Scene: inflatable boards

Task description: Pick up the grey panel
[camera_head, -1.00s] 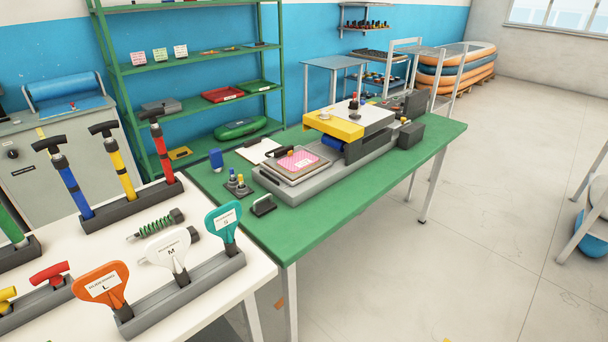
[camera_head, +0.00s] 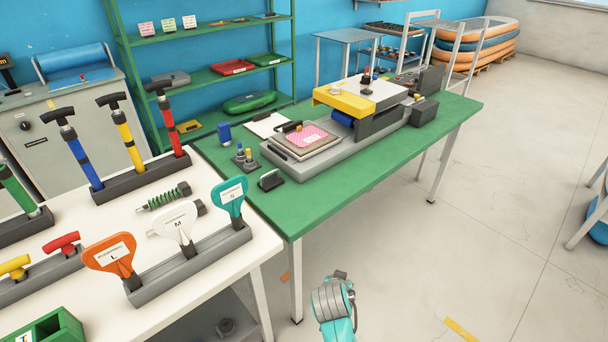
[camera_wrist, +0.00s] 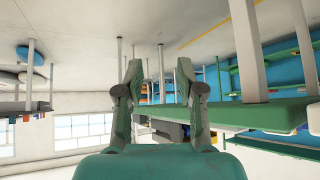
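A flat grey panel (camera_head: 321,149) with a pink patterned sheet (camera_head: 307,136) on top appears to lie on the long grey base of the press on the green table. A dark knob or handle stands at its back edge. I cannot be sure this is the panel meant. My gripper (camera_wrist: 159,64) is open and empty in the wrist view, its two fingers apart. In the head view my teal arm shows at the bottom middle, in front of the green table and well apart from the panel. The wrist view does not show the panel clearly.
The green table (camera_head: 365,188) bears a yellow-and-white press (camera_head: 340,98), a black-handled block (camera_head: 270,180) and a clipboard (camera_head: 268,124). A white table (camera_head: 85,243) with pumps and coloured paddles stands at left. The floor (camera_head: 475,230) at right is mostly clear.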

